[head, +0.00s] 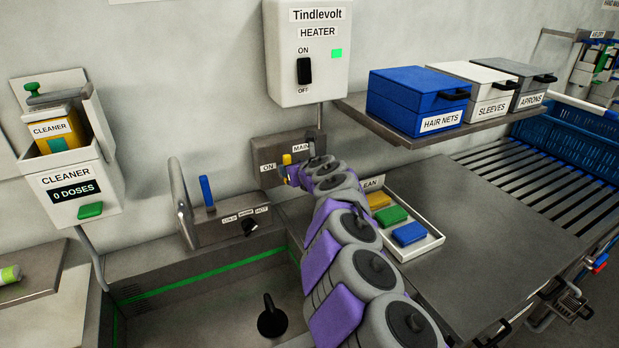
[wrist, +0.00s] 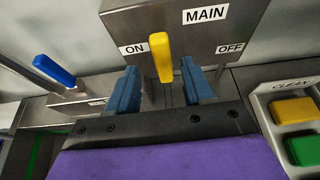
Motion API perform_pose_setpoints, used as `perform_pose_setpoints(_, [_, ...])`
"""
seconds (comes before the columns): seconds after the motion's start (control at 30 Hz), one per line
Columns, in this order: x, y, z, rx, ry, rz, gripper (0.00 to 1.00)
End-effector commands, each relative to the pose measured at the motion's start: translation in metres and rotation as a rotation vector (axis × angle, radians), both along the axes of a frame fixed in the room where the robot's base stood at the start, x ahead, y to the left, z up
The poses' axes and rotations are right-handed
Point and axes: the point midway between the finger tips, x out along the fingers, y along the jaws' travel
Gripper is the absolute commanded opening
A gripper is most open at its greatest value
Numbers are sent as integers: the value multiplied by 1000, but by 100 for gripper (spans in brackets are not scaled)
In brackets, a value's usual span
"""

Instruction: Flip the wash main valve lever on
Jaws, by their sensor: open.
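The main valve box (head: 262,151) is a grey metal box on the wall, labelled MAIN, with ON at left and OFF at right in the wrist view (wrist: 213,45). Its yellow lever (wrist: 162,56) stands nearly upright between the two labels, a little nearer ON; its tip also shows in the head view (head: 287,159). My gripper (wrist: 163,88) is open, one blue-grey finger on each side of the lever's lower part, with visible gaps. In the head view my gripper (head: 293,175) is at the box front and my arm covers its right part.
A sink basin with a blue-handled tap (head: 207,192) lies left of my arm. A tray (head: 432,243) of coloured blocks is close on the right. The heater box (head: 305,85) hangs above the valve, and a shelf (head: 392,125) with boxes juts out at upper right.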

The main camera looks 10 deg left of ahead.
Motion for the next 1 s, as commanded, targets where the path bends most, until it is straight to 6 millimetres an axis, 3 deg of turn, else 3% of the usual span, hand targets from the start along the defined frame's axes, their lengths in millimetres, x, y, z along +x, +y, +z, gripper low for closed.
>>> perform_pose_setpoints(0.7, [-64,-43,34,-1,-3,-2,51])
perform_pose_setpoints(1.0, [-80,-53,41,-1,-3,-1,51])
